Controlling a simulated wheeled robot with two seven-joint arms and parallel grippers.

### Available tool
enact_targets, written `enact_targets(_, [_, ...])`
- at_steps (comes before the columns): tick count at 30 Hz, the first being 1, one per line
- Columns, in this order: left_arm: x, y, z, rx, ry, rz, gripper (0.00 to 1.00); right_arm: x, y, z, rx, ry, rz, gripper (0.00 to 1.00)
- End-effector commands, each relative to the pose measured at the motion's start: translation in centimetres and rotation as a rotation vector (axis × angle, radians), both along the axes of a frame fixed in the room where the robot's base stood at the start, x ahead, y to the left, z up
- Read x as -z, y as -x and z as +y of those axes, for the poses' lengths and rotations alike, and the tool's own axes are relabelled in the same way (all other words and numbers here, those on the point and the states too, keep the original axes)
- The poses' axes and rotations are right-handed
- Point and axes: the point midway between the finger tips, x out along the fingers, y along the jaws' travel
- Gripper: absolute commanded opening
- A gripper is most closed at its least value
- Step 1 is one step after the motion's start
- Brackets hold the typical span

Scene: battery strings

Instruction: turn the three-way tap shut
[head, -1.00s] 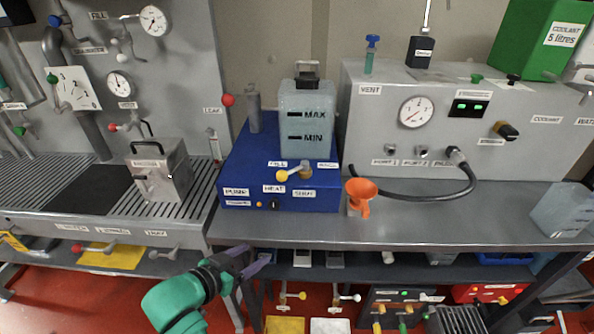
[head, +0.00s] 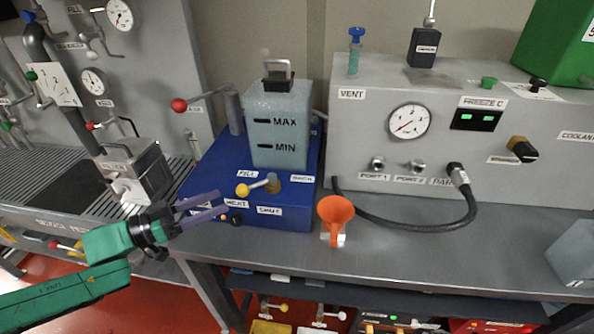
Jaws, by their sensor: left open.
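The three-way tap (head: 271,183) sits on top of the blue unit (head: 296,215), in front of the cloudy tank (head: 279,130). Its lever ends in a yellow knob (head: 242,190) and points left, just below the FILL label (head: 247,174). The BACK label (head: 303,178) is to the right of the tap. The SHUT label (head: 270,211) is on the front face below it. My left gripper (head: 219,202) is open and empty at the unit's front left. Its purple fingers point right toward the yellow knob, with a small gap in the picture. My right gripper is not in view.
An orange funnel (head: 335,212) stands on the bench right of the blue unit. A black hose (head: 425,226) loops behind it from the grey panel (head: 460,100). A red-knobbed lever (head: 180,105) sticks out at the back left. A filter box (head: 136,170) stands left of my gripper.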

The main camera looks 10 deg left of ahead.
Motion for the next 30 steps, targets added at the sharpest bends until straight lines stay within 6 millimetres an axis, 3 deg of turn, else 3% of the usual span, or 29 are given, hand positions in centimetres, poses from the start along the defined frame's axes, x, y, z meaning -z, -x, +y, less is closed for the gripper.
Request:
enact_targets(4, [-0.2,-0.8,-1.0,0.0,0.005,-0.002,0.68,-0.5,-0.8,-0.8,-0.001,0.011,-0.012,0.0])
enact_targets(12, [-0.4,-4.8,-6.7,0.003,0.006,-0.003,0.68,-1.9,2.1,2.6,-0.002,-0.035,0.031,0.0])
enact_targets(18, [-0.1,-7.6,-10.4,0.001,0.003,-0.002,0.68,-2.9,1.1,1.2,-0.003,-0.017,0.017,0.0])
enact_targets(22, [0.2,-8.4,-11.5,0.0,-0.001,-0.001,0.68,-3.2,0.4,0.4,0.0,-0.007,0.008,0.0])
enact_targets(30, [0.4,-8.6,-11.7,0.0,-0.001,0.0,0.68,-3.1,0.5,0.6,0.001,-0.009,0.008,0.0])
